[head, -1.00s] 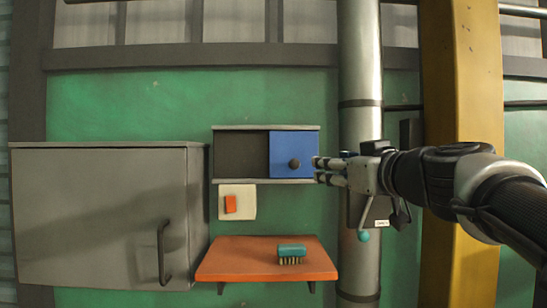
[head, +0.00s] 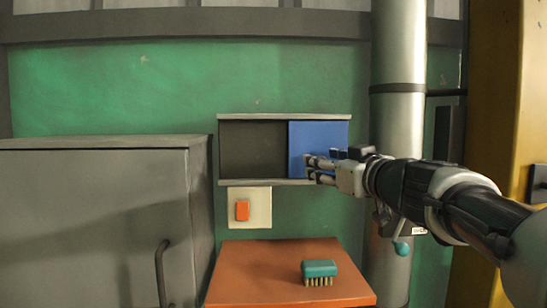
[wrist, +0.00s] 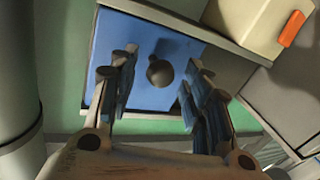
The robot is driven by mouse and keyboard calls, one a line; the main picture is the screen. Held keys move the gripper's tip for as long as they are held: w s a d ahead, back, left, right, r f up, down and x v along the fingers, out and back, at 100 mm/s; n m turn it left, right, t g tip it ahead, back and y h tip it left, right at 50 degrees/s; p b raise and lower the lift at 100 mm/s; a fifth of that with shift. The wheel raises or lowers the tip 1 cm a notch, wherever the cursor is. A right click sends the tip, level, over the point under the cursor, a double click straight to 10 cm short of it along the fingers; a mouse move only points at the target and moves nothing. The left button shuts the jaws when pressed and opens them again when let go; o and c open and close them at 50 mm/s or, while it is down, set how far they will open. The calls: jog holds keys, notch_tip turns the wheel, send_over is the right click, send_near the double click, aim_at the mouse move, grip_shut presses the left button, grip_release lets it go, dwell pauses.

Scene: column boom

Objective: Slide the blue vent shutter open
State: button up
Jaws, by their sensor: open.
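The blue vent shutter (head: 312,135) fills the right half of a grey-railed frame (head: 285,117) on the green wall. The left half shows a dark panel or recess (head: 252,148). My gripper (head: 308,168) is in front of the shutter's lower part and hides its knob in the head view. In the wrist view the dark round knob (wrist: 160,72) stands out from the blue shutter (wrist: 130,35), between my two spread fingers. The fingers are open, with a gap on each side of the knob.
Below the frame is a light switch plate with an orange rocker (head: 242,210). An orange shelf (head: 245,270) holds a teal brush (head: 320,270). A grey cabinet (head: 90,225) stands at left. A vertical pipe (head: 398,60) rises right of the shutter.

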jog(key=shift+s, duration=0.1)
jog(key=shift+c, duration=0.4)
grip_shut()
dwell(0.3)
